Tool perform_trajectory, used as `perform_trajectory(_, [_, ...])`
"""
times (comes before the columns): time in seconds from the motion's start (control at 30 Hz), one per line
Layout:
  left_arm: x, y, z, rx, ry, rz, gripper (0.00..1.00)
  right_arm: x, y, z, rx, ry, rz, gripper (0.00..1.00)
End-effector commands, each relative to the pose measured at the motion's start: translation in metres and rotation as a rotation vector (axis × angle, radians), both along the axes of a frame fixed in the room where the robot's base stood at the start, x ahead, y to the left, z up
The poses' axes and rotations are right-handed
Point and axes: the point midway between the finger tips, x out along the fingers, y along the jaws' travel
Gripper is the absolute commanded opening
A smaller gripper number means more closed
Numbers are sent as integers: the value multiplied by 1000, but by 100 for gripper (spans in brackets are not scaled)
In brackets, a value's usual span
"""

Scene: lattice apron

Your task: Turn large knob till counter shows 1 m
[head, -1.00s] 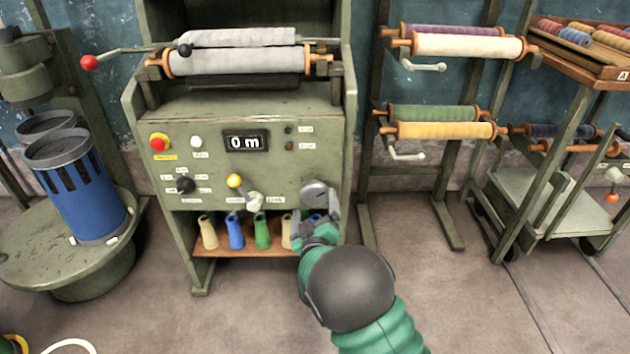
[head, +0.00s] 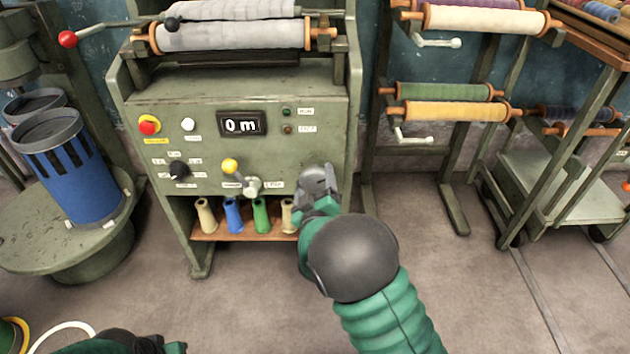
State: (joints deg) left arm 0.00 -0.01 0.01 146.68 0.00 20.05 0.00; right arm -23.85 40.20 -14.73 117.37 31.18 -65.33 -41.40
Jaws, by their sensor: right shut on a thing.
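The large grey knob (head: 316,176) sits at the lower right of the green machine's front panel. My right gripper (head: 318,188) is shut on this knob, and the gripper and wrist hide part of it. The counter (head: 241,123) on the panel reads 0 m. My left gripper (head: 150,344) shows only in part at the bottom edge, well away from the panel, and its jaws cannot be made out.
Near the knob are a yellow-tipped lever (head: 230,167), a small black knob (head: 180,169) and a red button (head: 149,125). A shelf (head: 215,237) with several thread cones lies below. A roll rack (head: 455,205) stands at the right.

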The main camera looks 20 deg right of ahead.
Motion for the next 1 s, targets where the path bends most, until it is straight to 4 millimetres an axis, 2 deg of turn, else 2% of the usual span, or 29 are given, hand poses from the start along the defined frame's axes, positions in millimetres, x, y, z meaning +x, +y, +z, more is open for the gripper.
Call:
perform_trajectory(0.03, [0, 0, 0, 0, 0, 0, 0, 0, -1, -2, 0, 4, -2, 42])
perform_trajectory(0.1, [0, 0, 0, 0, 0, 0, 0, 0, -1, -2, 0, 5, -2, 34])
perform_trajectory(0.47, [0, 0, 1, 0, 0, 0, 0, -1, -1, -3, 54, -8, -3, 33])
perform_trajectory(0.67, [0, 0, 3, 0, 0, 0, 0, -1, -1, -3, 170, -39, -2, 33])
perform_trajectory(1.0, [0, 0, 5, 0, 0, 0, 0, -1, -1, -5, 467, -122, -3, 34])
